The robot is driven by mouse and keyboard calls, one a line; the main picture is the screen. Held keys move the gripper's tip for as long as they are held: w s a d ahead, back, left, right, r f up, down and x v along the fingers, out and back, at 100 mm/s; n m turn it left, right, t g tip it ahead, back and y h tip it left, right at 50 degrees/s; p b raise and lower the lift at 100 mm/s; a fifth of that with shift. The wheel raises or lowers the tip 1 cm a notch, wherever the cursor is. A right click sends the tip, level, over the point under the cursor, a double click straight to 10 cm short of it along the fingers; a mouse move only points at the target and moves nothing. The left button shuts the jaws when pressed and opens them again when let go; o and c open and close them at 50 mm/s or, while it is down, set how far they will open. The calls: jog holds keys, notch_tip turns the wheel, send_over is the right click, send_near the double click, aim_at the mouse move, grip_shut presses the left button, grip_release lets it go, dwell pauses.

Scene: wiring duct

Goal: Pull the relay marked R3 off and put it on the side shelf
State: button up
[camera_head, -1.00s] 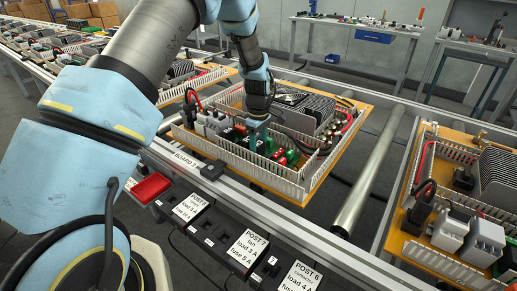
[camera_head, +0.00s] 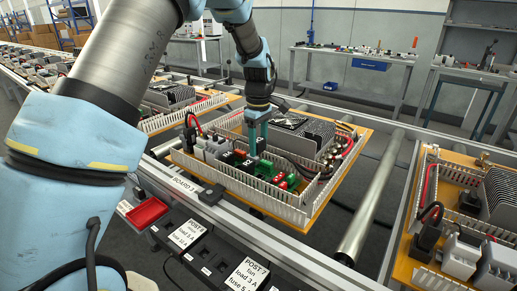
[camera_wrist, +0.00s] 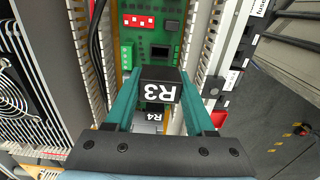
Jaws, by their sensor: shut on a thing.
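My gripper (camera_wrist: 160,92) is shut on the relay R3 (camera_wrist: 160,88), a black block with a white "R3" on its face, held between two teal fingers. R3 looks larger than the relay R4 (camera_wrist: 153,117) behind it, so it appears raised above the board. In the head view my gripper (camera_head: 254,152) is over the green circuit board (camera_head: 268,172) of the middle panel; the relay there is too small to make out clearly. I cannot pick out the side shelf with certainty.
White slotted wiring ducts (camera_head: 262,193) border the circuit board, with a finned grey block (camera_head: 312,135) behind. A red tray (camera_head: 147,212) lies by the front rail, beside black labelled posts (camera_head: 183,232). Another panel (camera_head: 470,215) stands at the right, past a roller (camera_head: 370,205).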

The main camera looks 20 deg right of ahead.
aim_at(258, 140)
jog(key=shift+r, duration=0.15)
jog(key=shift+r+p, duration=1.65)
jog(key=shift+r, duration=0.2)
